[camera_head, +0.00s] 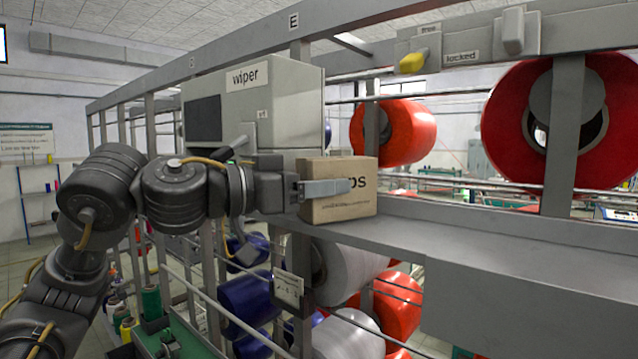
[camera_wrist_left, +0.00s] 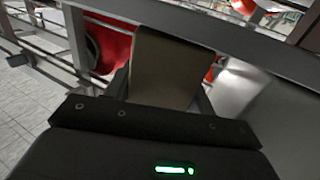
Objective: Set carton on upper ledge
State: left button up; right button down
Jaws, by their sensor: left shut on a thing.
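The carton looks upright. Whether its underside touches the ledge I cannot tell. In the left wrist view the carton (camera_wrist_left: 162,70) fills the space between the fingers. My right gripper is in neither view.
A grey box labelled "wiper" (camera_head: 255,105) stands just left of and behind the carton. Large red bobbins (camera_head: 400,130) hang behind the ledge. A yellow handle (camera_head: 413,62) and "locked" label are on the rail above. The ledge is clear to the right of the carton.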

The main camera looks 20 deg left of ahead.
pick_arm(q)
jog(key=shift+f, duration=0.2)
jog(key=o, duration=1.2)
jog(key=shift+o, duration=0.5)
jog(key=shift+s+r, duration=0.1)
jog(key=shift+s+a+b, duration=0.2)
jog(key=shift+b, duration=0.2)
jog(key=b+v, duration=0.5)
jog(key=v, duration=0.5)
